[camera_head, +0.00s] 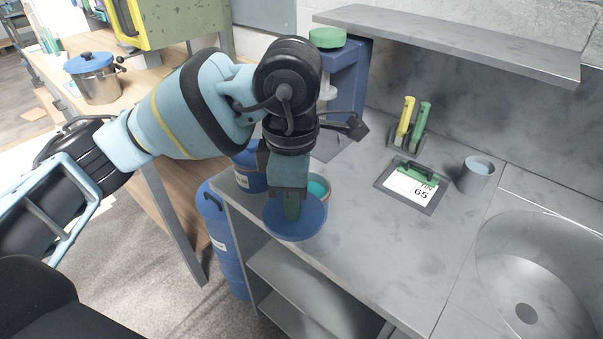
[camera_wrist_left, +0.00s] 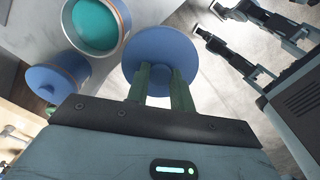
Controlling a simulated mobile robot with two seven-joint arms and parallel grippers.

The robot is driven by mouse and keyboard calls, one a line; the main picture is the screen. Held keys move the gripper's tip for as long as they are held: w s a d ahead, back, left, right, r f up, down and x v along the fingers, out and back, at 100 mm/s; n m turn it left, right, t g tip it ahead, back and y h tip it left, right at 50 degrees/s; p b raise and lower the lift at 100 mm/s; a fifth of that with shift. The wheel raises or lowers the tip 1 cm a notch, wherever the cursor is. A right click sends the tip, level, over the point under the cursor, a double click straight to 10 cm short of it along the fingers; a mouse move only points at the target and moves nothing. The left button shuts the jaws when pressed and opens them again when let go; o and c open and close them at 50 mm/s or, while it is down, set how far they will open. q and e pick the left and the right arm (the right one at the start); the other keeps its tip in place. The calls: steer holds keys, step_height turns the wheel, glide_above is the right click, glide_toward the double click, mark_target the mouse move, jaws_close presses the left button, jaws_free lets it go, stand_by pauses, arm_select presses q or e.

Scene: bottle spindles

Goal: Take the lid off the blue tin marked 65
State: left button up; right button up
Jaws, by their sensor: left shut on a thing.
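My left gripper (camera_head: 291,208) is shut on a blue round lid (camera_head: 297,222) and holds it in front of the worktop's left edge. In the left wrist view, the green fingers (camera_wrist_left: 160,80) grip the lid (camera_wrist_left: 160,50) near its middle. An open tin (camera_head: 327,187) with a teal inside stands just behind the lid, partly hidden. It also shows in the left wrist view (camera_wrist_left: 125,20), apart from the lid. A second blue tin (camera_head: 248,178) stands to its left with its lid on. I cannot read a number on either tin.
A grey cup (camera_head: 476,175), a holder with yellow and green handles (camera_head: 408,140) and a sink (camera_head: 535,270) lie to the right. A shelf (camera_head: 470,45) overhangs the back. The worktop's middle (camera_head: 380,250) is clear.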

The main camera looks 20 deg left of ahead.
mark_target(267, 220)
arm_select(q)
steer(key=shift+s+d+r, duration=0.1)
steer(key=shift+s+d, duration=0.1)
steer(key=shift+s, duration=1.05)
steer(key=shift+s+d+r, duration=0.1)
steer(key=shift+s+d, duration=0.05)
steer(key=shift+s, duration=1.1)
steer(key=m, duration=0.1)
steer(key=a+f+m, duration=0.1)
steer(key=m, duration=0.1)
steer(key=w+m, duration=0.1)
steer(key=shift+a+f+m, duration=0.3)
steer(key=shift+m, duration=0.1)
steer(key=m, duration=0.2)
steer(key=a+f+m, duration=0.1)
steer(key=m, duration=0.1)
steer(key=w+a+f+m, duration=0.1)
steer(key=m, duration=0.1)
steer(key=shift+a, duration=0.1)
steer(key=a+f+m, duration=0.1)
steer(key=m, duration=0.2)
steer(key=a+f+m, duration=0.1)
steer(key=m, duration=0.3)
steer(key=w+a+f+m, duration=0.1)
steer(key=a+m, duration=0.1)
steer(key=m, duration=0.1)
steer(key=shift+f, duration=0.1)
steer(key=shift+d, duration=0.15)
